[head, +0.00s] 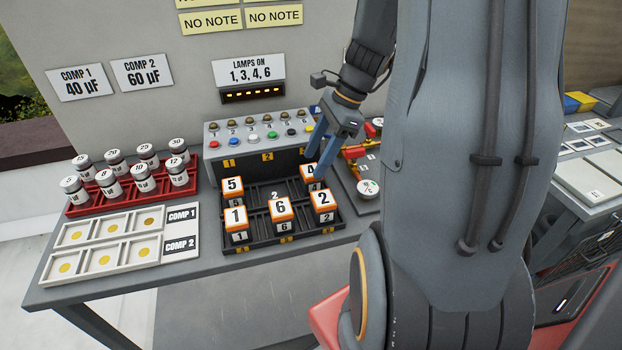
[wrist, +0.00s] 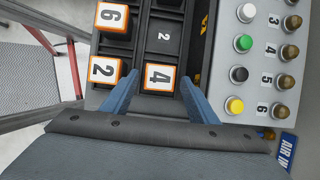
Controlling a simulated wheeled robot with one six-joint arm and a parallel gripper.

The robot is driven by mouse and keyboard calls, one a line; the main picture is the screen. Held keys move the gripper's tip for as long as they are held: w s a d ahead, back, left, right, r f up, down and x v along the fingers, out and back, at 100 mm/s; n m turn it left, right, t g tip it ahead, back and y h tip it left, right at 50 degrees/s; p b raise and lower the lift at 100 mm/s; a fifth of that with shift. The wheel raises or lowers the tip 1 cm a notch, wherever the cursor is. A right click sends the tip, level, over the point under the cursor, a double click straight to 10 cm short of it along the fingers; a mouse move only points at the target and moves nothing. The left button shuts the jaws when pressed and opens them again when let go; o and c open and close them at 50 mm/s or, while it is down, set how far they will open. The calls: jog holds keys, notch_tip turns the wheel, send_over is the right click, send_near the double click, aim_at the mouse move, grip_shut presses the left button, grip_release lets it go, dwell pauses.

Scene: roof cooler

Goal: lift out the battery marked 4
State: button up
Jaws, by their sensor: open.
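The battery marked 4 (head: 309,172) stands in the back right slot of the black tray (head: 258,192). It has an orange-edged white top, and my gripper partly hides it in the head view. In the wrist view the battery marked 4 (wrist: 159,77) lies between the tips of my two blue fingers. My gripper (head: 325,158) is open around it, one finger on each side; I cannot tell whether they touch it. Its fingers also show in the wrist view (wrist: 158,88).
Batteries marked 5 (head: 232,186), 1 (head: 236,217), 6 (head: 280,209) and 2 (head: 321,199) stand in the same tray. The back middle slot is empty. A button panel (head: 258,140) rises behind the tray. Red-handled valves (head: 357,153) are to the right.

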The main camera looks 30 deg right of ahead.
aim_at(311, 170)
jog(key=shift+p+x, duration=0.4)
jog(key=shift+x, duration=1.85)
jog(key=shift+d, duration=0.2)
jog(key=c, duration=1.1)
